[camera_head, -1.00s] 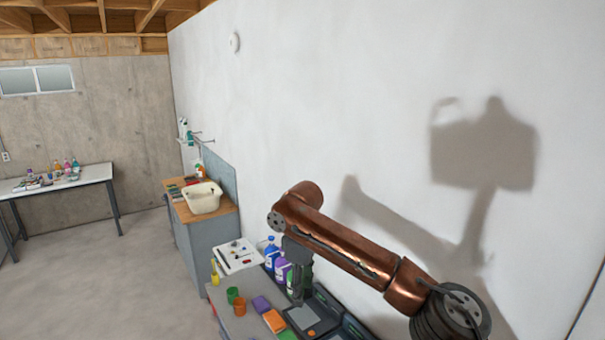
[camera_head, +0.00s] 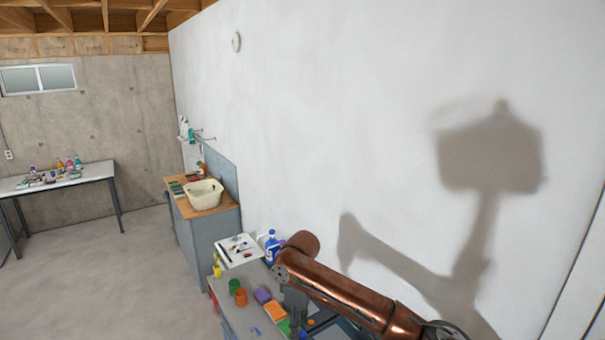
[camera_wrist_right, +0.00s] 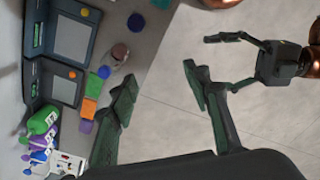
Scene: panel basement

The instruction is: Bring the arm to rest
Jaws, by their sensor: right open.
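My right arm, copper-coloured, comes in from the lower right in the head view (camera_head: 345,293). Its gripper hangs low over the bench and is partly cut off by the lower picture edge. In the right wrist view my right gripper (camera_wrist_right: 160,78) is open, its two dark fingers wide apart with nothing between them. My left gripper (camera_wrist_right: 217,62) shows at the upper right of that view, open and empty over the bare floor. Its lower finger is partly behind a right finger. The left arm is not in the head view.
A cream basin (camera_head: 204,194) stands on a cabinet beyond. The white wall is close behind. Floor at left is clear.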

